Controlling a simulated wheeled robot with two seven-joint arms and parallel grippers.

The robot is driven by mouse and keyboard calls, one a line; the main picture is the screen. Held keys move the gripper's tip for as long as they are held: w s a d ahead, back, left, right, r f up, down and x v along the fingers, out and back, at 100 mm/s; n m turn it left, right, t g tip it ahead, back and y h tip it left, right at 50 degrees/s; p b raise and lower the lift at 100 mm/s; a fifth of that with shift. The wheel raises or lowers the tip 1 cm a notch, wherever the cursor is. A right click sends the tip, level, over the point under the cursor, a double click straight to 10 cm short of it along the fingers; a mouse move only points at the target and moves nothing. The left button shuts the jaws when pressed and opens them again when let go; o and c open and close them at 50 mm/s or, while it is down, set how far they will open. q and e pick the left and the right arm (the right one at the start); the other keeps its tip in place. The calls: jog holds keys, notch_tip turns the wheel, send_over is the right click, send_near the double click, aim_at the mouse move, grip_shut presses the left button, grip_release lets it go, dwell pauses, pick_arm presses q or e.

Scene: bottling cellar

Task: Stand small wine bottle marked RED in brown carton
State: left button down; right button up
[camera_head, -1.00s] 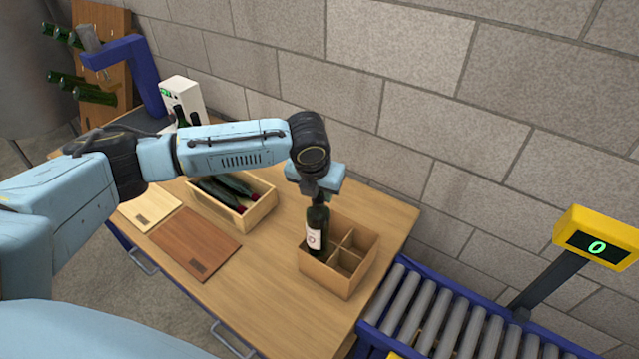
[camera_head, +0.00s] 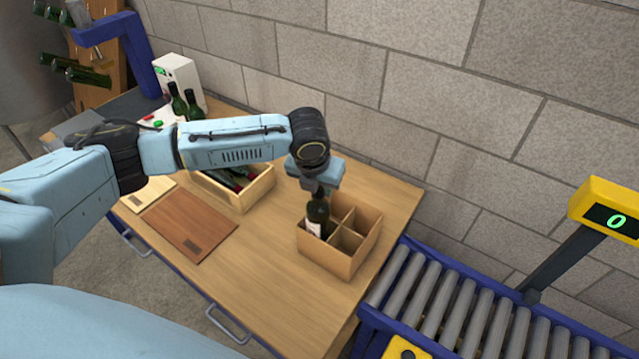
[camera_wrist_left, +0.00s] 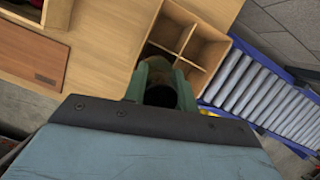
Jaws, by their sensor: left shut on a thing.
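A dark wine bottle with a white label (camera_head: 315,222) stands upright in the left-hand compartment of the brown carton (camera_head: 331,262), its lower part hidden by the carton wall. I cannot read a RED mark on it. My left gripper (camera_head: 319,190) is shut on the bottle's neck from above. In the left wrist view the bottle (camera_wrist_left: 160,94) shows end-on between the fingers, over a carton compartment. The carton (camera_wrist_left: 213,52) has dividers, and its other visible compartments are empty. My right gripper is not in view.
A wooden crate with dark bottles (camera_head: 243,202) stands left of the carton. Brown (camera_head: 190,224) and pale (camera_head: 148,192) boards lie on the table. Two green bottles (camera_head: 178,103) stand by a white box (camera_head: 180,75). A roller conveyor (camera_head: 440,300) and yellow-framed display (camera_head: 608,217) are at right.

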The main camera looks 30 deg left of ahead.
pick_arm(q)
jog(key=shift+f+b, duration=0.45)
jog(key=shift+f, duration=1.25)
jog(key=c, duration=1.1)
grip_release()
jog(key=shift+o, duration=1)
jog(key=shift+f, duration=0.15)
jog(key=o, duration=0.9)
